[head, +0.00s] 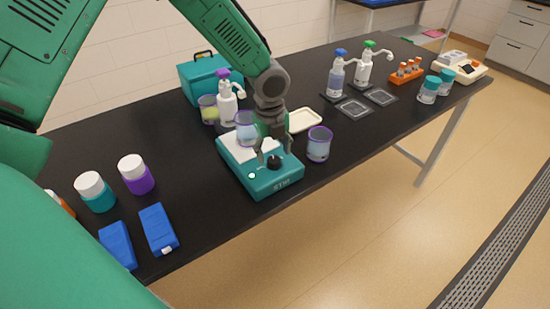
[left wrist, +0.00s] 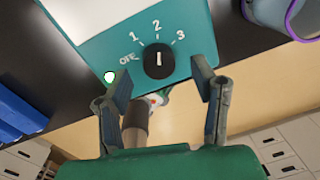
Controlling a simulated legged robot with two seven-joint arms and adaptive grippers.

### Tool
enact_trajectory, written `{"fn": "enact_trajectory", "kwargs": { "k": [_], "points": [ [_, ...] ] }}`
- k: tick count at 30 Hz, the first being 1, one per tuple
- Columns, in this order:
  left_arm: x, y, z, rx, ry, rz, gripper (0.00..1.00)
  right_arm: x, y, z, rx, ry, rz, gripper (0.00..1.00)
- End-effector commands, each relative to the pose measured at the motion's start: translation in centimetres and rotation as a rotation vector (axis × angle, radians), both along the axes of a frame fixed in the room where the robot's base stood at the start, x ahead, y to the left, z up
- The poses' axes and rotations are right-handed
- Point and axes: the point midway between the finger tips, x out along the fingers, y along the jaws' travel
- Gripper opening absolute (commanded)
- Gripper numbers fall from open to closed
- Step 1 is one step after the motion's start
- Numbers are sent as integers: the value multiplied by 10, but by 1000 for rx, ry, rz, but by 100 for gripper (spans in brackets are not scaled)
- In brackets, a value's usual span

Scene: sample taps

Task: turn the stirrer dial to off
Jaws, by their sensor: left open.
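The teal stirrer (head: 262,182) stands near the table's front edge, with a white top and the letters STIR on its front. Its round black dial (left wrist: 158,61) also shows in the head view (head: 274,162). The dial's white mark points at 2, on a scale of OFF, 1, 2 and 3. A small pale green light (left wrist: 110,76) glows beside OFF. My left gripper (head: 268,158) is over the stirrer's front. In the left wrist view its open fingers (left wrist: 164,82) stand either side of the dial, apart from it. My right gripper is out of view.
A beaker (head: 247,128) stands at the stirrer's back, partly hidden by my arm. A purple-rimmed beaker (head: 319,145) stands close on its right. A cream tray (head: 304,121) and a white pump bottle (head: 227,108) are behind. Blue boxes (head: 158,229) lie at left.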

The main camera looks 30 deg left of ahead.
Motion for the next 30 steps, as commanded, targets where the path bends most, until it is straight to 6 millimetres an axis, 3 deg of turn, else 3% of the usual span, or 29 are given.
{"fn": "enact_trajectory", "kwargs": {
  "k": [6, 17, 21, 22, 30],
  "points": [
    [1, 0, -25, 1, 1, 1, 52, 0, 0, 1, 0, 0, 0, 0],
    [1, -1, -30, 0, -2, 1, 52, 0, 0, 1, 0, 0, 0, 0],
    [1, -1, -29, 0, -1, 1, 6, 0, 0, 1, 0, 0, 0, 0],
    [2, -1, -29, 0, -1, 1, 3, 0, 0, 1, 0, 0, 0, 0],
    [2, -1, -29, 0, -1, 16, 3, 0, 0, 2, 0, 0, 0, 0]
  ]
}}
